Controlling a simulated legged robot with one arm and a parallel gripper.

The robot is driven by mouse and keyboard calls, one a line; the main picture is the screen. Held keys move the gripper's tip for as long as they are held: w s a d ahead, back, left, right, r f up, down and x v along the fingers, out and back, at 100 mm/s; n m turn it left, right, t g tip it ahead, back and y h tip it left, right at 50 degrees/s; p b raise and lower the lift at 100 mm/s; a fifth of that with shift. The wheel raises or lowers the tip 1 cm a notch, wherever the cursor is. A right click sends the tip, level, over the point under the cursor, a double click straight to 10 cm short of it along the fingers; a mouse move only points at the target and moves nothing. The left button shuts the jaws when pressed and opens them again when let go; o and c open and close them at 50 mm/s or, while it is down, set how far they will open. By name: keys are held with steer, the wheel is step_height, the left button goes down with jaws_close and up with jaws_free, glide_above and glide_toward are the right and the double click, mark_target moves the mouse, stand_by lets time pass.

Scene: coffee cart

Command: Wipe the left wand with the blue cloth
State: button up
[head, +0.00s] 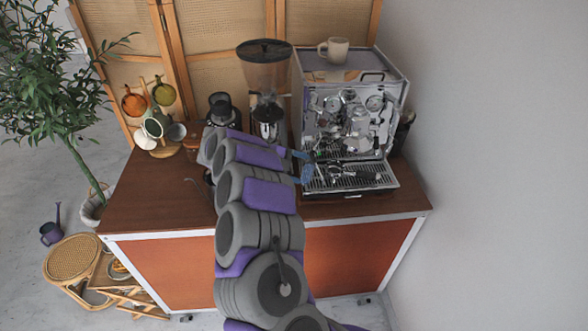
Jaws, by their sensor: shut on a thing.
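The espresso machine (350,118) stands at the right end of the cart, its front facing me. Its left wand (309,142) is thin and hard to make out at the machine's left front. My gripper (299,159) is at the machine's left front corner, close to the left wand, and mostly hidden behind my arm. It is shut on the blue cloth (307,174), a small part of which shows beside the drip tray. I cannot tell whether the cloth touches the wand.
A grinder (265,75) stands left of the machine, with a dark brewer (220,108) beside it. A mug tree (153,122) stands farther left. A cup (334,50) sits on the machine. A portafilter (340,172) lies on the drip tray. The cart's left front (145,205) is clear.

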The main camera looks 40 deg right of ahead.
steer(key=shift+s+d+r+b, duration=0.2)
steer(key=shift+s+r+b, duration=0.05)
steer(key=shift+s+b, duration=0.25)
steer(key=shift+c, duration=0.7)
steer(key=shift+s+a+f+b, duration=0.25)
steer(key=shift+s+f+b, duration=0.2)
steer(key=shift+s+f, duration=0.3)
steer(key=shift+a, duration=0.1)
steer(key=w+a, duration=0.1)
steer(key=a, duration=0.1)
steer(key=w+a, duration=0.1)
steer(key=a, duration=0.1)
steer(key=w+a, duration=0.1)
steer(key=a, duration=0.1)
steer(key=shift+w+f, duration=0.2)
steer(key=shift+w, duration=0.2)
